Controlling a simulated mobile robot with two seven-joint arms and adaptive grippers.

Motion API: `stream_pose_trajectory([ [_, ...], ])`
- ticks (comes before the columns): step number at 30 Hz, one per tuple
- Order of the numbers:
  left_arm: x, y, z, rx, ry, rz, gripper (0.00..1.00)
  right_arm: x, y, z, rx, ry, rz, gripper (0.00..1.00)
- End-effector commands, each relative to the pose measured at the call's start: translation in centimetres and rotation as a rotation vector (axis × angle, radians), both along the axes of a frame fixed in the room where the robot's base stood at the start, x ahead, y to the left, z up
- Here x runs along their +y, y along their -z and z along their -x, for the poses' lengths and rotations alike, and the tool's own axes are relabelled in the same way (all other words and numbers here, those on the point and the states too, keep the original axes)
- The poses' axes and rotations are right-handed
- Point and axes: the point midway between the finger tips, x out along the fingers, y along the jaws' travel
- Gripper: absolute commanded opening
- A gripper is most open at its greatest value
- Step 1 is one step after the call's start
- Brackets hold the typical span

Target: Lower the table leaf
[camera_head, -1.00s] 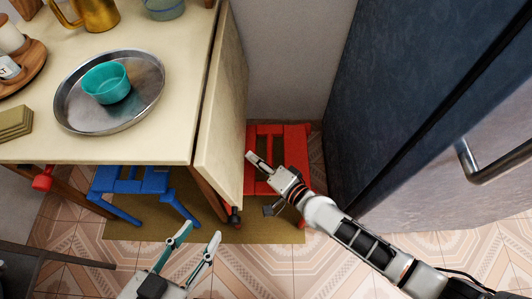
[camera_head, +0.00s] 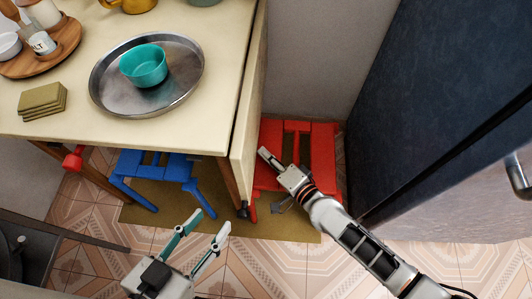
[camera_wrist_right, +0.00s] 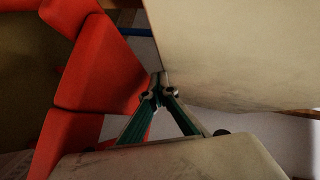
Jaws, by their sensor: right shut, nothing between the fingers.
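The table leaf (camera_head: 246,140) hangs steeply down along the right side of the cream table (camera_head: 120,128). It shows as a narrow panel in the head view and as a broad pale panel in the right wrist view (camera_wrist_right: 240,50). My right gripper (camera_head: 263,152) is shut and empty, just right of the leaf and above the red stool. Its closed fingertips (camera_wrist_right: 155,85) appear close to the leaf's edge in the wrist view; I cannot tell whether they touch. My left gripper (camera_head: 208,222) is open and empty, low in front of the table.
A metal tray (camera_head: 185,95) with a teal bowl (camera_head: 145,64) stands on the table. A red stool (camera_head: 318,150) sits right of the leaf, a blue stool (camera_head: 152,168) under the table. A dark fridge (camera_head: 430,110) stands at the right. Tiled floor lies in front.

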Motion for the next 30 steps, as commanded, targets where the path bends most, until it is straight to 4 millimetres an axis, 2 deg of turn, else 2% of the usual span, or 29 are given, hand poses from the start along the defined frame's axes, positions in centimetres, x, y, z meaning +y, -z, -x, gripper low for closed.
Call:
stream_pose_trajectory([
  [1,0.1,0.2,0.1,0.003,0.001,-0.002,0.38,0.9,0.0,0.7,0.004,-0.017,-0.005,0.0],
  [5,0.1,0.1,0.0,0.001,0.002,-0.004,0.38,0.3,-0.2,1.2,0.005,-0.013,-0.007,0.0],
  [7,0.1,0.1,0.0,0.0,0.002,-0.004,0.38,-0.6,-0.3,1.6,0.004,-0.007,-0.006,0.0],
  [18,0.1,0.0,-0.1,-0.004,0.003,-0.004,0.38,-6.5,-0.2,7.2,0.001,-0.003,0.001,0.0],
  [24,0.1,0.0,-0.1,-0.004,0.004,-0.005,0.38,-8.4,-0.3,9.1,-0.001,0.0,0.0,0.0],
  [30,0.1,-0.1,-0.1,-0.004,0.004,-0.005,0.38,-9.0,-0.3,9.8,-0.001,0.001,-0.002,0.0],
])
